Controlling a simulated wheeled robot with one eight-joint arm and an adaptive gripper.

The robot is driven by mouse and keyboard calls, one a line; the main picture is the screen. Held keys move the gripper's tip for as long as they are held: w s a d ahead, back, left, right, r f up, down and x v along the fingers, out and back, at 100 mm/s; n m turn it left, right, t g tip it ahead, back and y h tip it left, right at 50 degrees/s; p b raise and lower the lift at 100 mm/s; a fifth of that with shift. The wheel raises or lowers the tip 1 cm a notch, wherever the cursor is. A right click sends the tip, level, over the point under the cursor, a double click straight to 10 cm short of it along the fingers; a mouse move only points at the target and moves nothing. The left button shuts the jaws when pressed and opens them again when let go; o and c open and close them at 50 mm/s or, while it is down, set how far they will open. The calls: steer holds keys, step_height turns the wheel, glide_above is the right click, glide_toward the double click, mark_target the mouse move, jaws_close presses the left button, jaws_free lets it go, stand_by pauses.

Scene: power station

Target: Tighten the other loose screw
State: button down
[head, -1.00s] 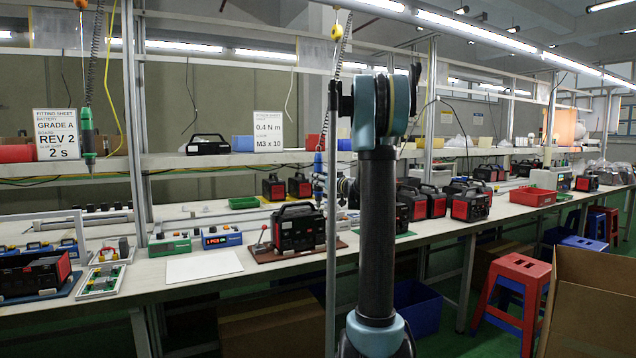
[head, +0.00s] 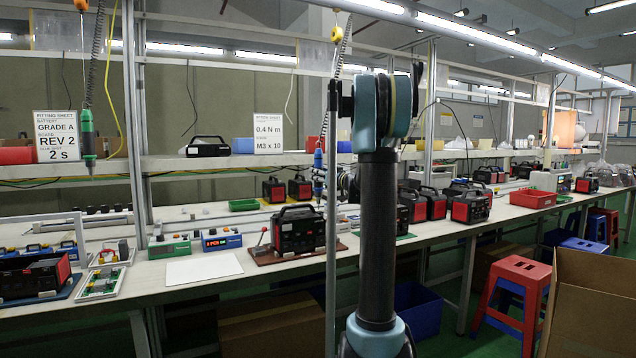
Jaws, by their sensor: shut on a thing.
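A red and black power station (head: 299,232) stands upright on a brown board (head: 265,255) at the middle of the bench. A blue screwdriver (head: 318,172) hangs on a coiled cord above its right end, its tip near the top of the unit. My gripper (head: 326,183) is mostly hidden behind my upright arm and a thin post; it appears shut on the blue screwdriver. The screws are too small to make out, and I cannot tell whether the tip touches one.
A green screwdriver (head: 88,138) hangs at the left beside a fitting sheet (head: 57,137). A torque sheet (head: 268,133) reads 0.4 N m, M3 x 10. A blue counter box (head: 221,240) and a bare white mat (head: 203,268) lie left of the unit. More power stations stand right.

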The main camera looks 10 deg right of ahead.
mark_target(321, 163)
steer(key=shift+r, duration=2.35)
